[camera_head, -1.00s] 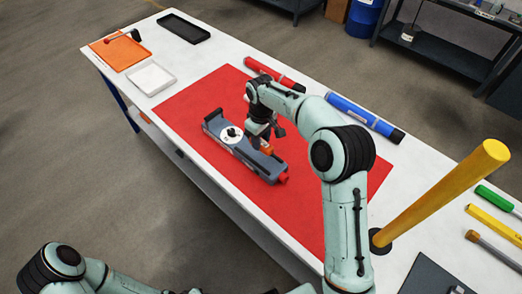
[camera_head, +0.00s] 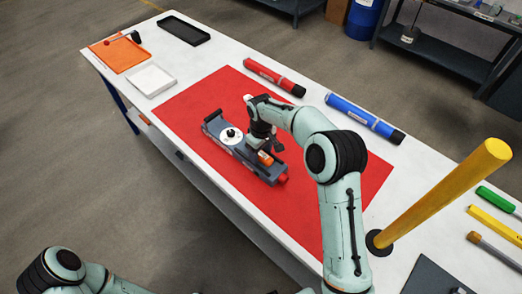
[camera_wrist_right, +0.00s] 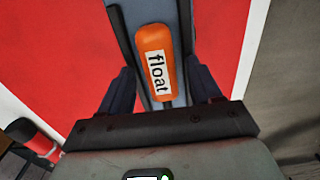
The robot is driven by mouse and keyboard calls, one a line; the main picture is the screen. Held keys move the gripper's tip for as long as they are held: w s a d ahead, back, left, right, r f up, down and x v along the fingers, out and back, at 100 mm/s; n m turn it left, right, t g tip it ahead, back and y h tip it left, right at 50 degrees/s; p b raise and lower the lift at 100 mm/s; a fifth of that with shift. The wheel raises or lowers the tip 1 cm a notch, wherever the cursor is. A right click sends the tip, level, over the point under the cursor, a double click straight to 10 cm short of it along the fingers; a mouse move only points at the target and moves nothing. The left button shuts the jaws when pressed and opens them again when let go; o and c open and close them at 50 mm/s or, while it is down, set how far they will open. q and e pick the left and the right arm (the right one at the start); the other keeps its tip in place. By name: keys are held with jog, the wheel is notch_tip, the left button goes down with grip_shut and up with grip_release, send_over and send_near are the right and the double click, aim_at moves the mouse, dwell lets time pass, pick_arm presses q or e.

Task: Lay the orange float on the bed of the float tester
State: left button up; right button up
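The orange float (camera_wrist_right: 155,62), with a white "float" label, lies lengthwise along the grey-blue bed of the float tester (camera_wrist_right: 122,28). In the head view, the float (camera_head: 265,157) is at the near right end of the tester (camera_head: 214,128), which has a white disc on its other end. My right gripper (camera_wrist_right: 162,88) is over this end. Its dark fingers stand apart on either side of the float, with gaps between them and it. In the head view, my right wrist covers part of the tester. My left arm shows at the bottom left; its gripper is out of view.
The tester stands on a red mat (camera_head: 190,98) on a white table. Red (camera_head: 274,77) and blue (camera_head: 364,118) tubes lie behind it. A tall yellow post (camera_head: 440,195) stands at the right. Trays lie at the far left end. The mat is clear in front of the tester.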

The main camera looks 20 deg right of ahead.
aim_at(261, 153)
pick_arm(q)
jog(key=shift+w+r+p, duration=0.8)
jog(key=shift+w+r, duration=0.1)
jog(key=shift+r, duration=0.2)
pick_arm(e)
notch_tip(261, 153, up, 12)
jog(key=shift+r, duration=0.2)
